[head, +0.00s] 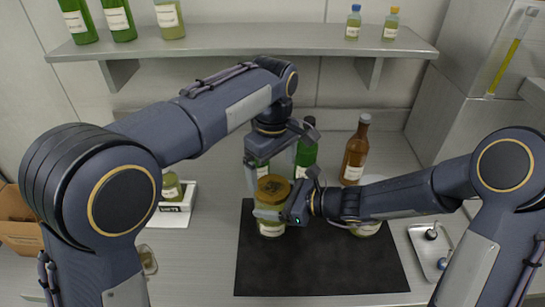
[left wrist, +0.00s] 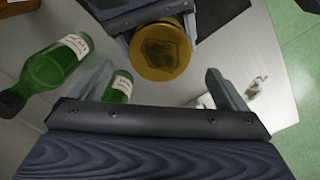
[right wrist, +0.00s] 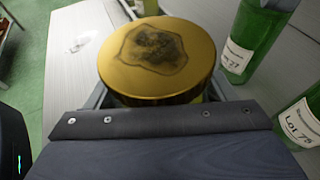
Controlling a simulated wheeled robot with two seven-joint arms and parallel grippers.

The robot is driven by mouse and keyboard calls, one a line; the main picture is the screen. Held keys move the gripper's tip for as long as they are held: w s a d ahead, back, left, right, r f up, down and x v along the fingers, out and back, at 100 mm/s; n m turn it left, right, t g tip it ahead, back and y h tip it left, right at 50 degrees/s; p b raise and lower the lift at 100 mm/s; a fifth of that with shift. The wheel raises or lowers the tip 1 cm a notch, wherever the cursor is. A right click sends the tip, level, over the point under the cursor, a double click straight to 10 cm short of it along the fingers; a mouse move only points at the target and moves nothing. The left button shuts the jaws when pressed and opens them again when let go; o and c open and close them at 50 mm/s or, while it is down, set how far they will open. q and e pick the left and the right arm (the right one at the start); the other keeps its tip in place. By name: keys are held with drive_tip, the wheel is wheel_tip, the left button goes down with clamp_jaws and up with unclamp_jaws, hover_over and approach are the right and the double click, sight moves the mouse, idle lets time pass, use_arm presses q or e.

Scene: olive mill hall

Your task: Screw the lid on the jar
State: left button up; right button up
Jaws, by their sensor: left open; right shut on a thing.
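The jar (head: 271,230) stands upright on the dark mat, with the gold lid (head: 273,187) on its mouth. The lid has a dark emblem; it looks level in the right wrist view (right wrist: 157,50), but I cannot tell how tightly it sits. My right gripper (head: 277,213) is shut around the jar from the right, below the lid. My left gripper (head: 270,167) is open and empty above the lid, its fingers pointing down. In the left wrist view the lid (left wrist: 160,52) shows between and just beyond the fingers. The jar's body is mostly hidden in both wrist views.
Green bottles (head: 306,155) and a brown bottle (head: 354,152) stand behind the mat (head: 320,270). Another jar (head: 366,230) is partly hidden under my right arm. A scale (head: 176,207) with a jar stands left, a metal tray (head: 425,245) right. A shelf (head: 240,40) hangs above.

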sight(273, 186)
use_arm(q)
drive_tip(key=shift+f, duration=2.6)
drive_tip(key=shift+c, duration=0.4)
drive_tip(key=c, duration=0.9)
drive_tip(key=m, duration=0.3)
drive_tip(key=o, duration=1.1)
drive_tip(key=shift+r, duration=0.1)
